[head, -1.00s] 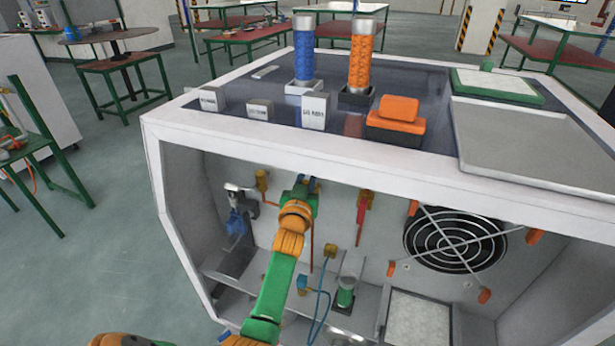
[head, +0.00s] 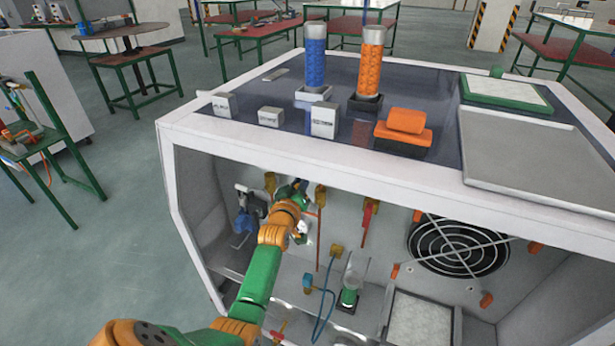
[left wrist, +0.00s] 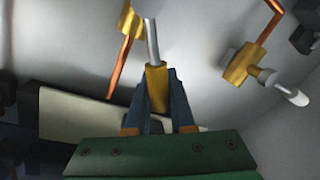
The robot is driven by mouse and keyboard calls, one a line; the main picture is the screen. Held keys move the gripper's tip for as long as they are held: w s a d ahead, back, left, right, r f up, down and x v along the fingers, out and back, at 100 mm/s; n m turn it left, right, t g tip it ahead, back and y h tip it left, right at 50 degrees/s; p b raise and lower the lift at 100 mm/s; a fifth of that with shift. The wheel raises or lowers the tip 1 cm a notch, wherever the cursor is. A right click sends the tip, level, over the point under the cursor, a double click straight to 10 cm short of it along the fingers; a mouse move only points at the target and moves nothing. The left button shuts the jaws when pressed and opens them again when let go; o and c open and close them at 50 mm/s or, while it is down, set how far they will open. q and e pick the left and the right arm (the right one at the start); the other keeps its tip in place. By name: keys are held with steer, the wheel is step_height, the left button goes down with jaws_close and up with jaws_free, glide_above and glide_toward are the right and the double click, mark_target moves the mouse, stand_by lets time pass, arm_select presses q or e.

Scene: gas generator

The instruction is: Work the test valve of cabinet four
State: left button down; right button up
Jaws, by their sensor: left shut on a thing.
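The open white cabinet (head: 300,150) stands in front of me. My left gripper (head: 300,186) reaches inside it, near the upper back wall; the arm partly hides it. In the left wrist view my left gripper (left wrist: 157,88) has its dark fingers on both sides of a yellow cylindrical piece (left wrist: 157,80) with a silver rod pointing up from it. The gripper is shut on this piece. Whether it is the test valve's handle cannot be told. A brass fitting (left wrist: 240,64) with a copper tube and a silver stem is to its right, apart from the fingers. My right gripper is not in view.
On the back wall are a red-handled valve (head: 368,215), another brass fitting (head: 320,196) and a round fan grille (head: 458,246). A blue-bodied device (head: 243,218) is on the left. A glass vessel (head: 353,275) stands right of my arm. Blue and orange columns stand on top.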

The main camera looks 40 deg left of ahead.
arm_select(q)
steer(key=a+f+n+h+b, duration=0.3)
steer(key=f+n+b, duration=0.2)
steer(key=f+n, duration=0.2)
steer(key=shift+s+n+b, duration=0.35)
steer(key=shift+n, duration=1.05)
steer(key=c, duration=0.8)
jaws_free()
steer(key=shift+w, duration=0.1)
steer(key=shift+o, duration=0.2)
steer(key=p+v, duration=0.2)
steer(key=v, duration=0.5)
